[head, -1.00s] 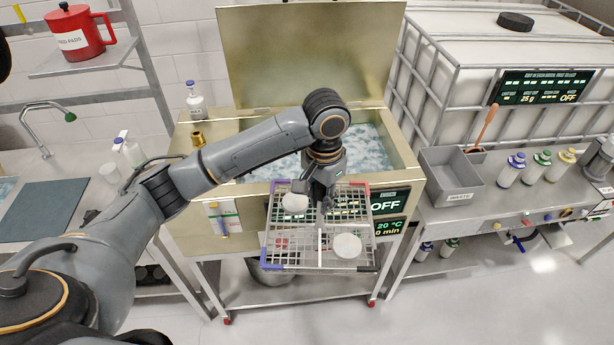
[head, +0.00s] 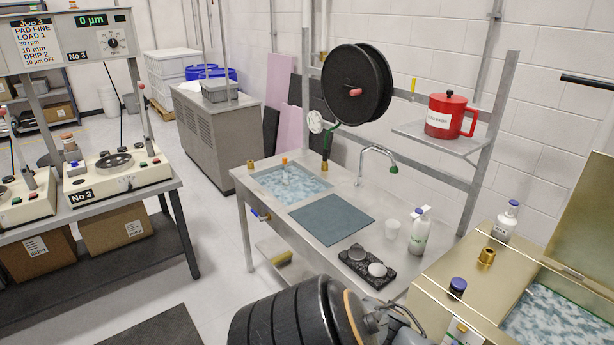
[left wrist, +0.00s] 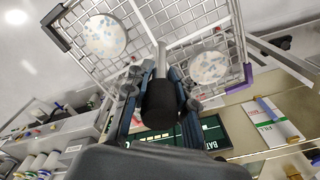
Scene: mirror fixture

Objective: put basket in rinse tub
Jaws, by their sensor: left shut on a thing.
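In the left wrist view my left gripper (left wrist: 157,85) is shut on the handle of the wire basket (left wrist: 178,33). The basket has a purple corner and a dark corner, and two pale mottled discs show in it. In the head view a basin of bluish water (head: 290,184), which looks like the rinse tub, is sunk in the steel bench. The basket and my left gripper are outside the head view; part of my arm shows at the bottom. My right gripper is in neither view.
A dark mat (head: 332,220) lies beside the basin, near a tap (head: 375,152). A brass-coloured bath (head: 470,270) is at the right.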

